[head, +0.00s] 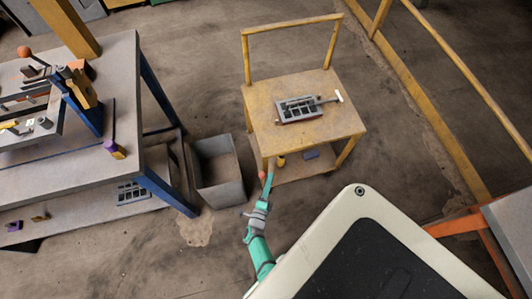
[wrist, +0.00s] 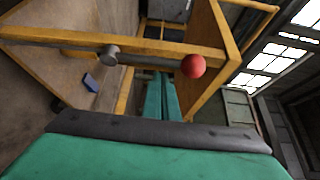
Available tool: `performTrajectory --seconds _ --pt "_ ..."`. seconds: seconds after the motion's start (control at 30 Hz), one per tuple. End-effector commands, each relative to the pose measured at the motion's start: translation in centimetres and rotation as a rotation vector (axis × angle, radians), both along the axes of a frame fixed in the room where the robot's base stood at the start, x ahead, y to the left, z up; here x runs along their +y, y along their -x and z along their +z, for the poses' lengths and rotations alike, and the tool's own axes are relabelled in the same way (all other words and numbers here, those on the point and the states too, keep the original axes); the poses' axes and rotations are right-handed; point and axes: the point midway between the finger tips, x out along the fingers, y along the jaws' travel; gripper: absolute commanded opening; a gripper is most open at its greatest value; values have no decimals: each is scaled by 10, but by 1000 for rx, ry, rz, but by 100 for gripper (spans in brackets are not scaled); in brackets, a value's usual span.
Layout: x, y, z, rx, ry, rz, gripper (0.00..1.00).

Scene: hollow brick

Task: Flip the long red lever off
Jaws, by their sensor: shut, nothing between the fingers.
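The lever shows in the wrist view as a grey bar with a round red knob (wrist: 194,66) at its right end and a grey round hub (wrist: 110,54) at its left. It lies along the yellow frame of the cart. In the head view only the small red knob (head: 262,174) is clear, at the cart's near left corner. My teal gripper (head: 268,178) is beside the knob, just right of it. In the wrist view my gripper (wrist: 160,78) is shut and empty, its tips below the bar and left of the knob. Contact cannot be told.
A grey bin (head: 218,165) stands left of the cart. A workbench (head: 125,80) fills the left side. A yellow rail runs at right.

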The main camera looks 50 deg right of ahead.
Motion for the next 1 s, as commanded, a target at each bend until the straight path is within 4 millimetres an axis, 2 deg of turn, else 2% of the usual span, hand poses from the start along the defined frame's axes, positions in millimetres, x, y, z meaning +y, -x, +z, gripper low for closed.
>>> performTrajectory --seconds 0.1,0.13,0.6,0.8,1.0 --pt "-14 13 2 2 0 -7 0" --pt "-13 15 2 4 0 -6 0" --pt "63 47 -6 2 -2 10 0" --pt "76 55 -7 3 -1 10 0" --pt "77 57 -7 3 -1 6 0"
